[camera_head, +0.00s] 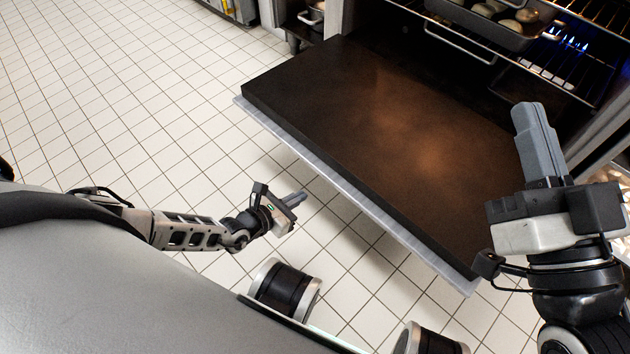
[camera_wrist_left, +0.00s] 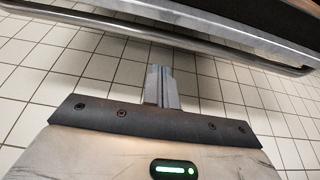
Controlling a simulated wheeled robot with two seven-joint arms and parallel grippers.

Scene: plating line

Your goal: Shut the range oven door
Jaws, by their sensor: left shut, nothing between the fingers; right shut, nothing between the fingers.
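The range oven door (camera_head: 370,130) is open, folded down flat in front of the oven, its dark inner face up. Its pale front edge faces me. My left gripper (camera_head: 298,197) is shut and empty, low and just short of the door's front edge. In the left wrist view the shut left fingers (camera_wrist_left: 162,84) point at a metal bar, the door handle (camera_wrist_left: 150,35), below the door's edge (camera_wrist_left: 220,28), with a gap between. My right gripper (camera_head: 530,118) is shut and empty, in front of the door's right end in the picture.
Inside the oven (camera_head: 480,75) a pan (camera_head: 490,25) with round, pale food sits on a wire rack, and blue flames burn at the right. The tiled floor (camera_head: 130,110) to the left is clear. A pot (camera_head: 312,14) stands at the top.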

